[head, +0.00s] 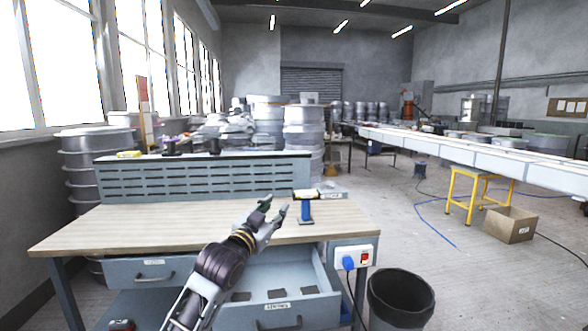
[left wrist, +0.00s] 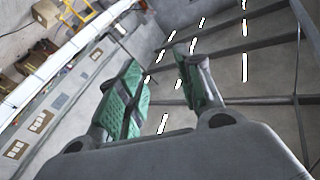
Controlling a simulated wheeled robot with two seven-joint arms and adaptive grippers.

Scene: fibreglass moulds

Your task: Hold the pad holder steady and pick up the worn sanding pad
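A blue upright holder (head: 305,211), which looks like the pad holder, stands on the wooden top of the workbench (head: 140,228) near its right end. A flat pale-yellow and dark piece (head: 306,194) sits on its top; I cannot tell whether it is the worn sanding pad. My left gripper (head: 274,210) is just left of the holder in the head view, apart from it as far as I can see. In the left wrist view its green-padded fingers (left wrist: 158,84) are spread with nothing between them, and the holder does not show. My right gripper is in neither view.
An open drawer (head: 318,269) below the bench top holds several flat dark pieces. A slotted panel (head: 200,178) runs along the bench's back. A black bin (head: 401,297) stands at the bench's right, near a socket box (head: 354,256). The bench top left of my gripper is clear.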

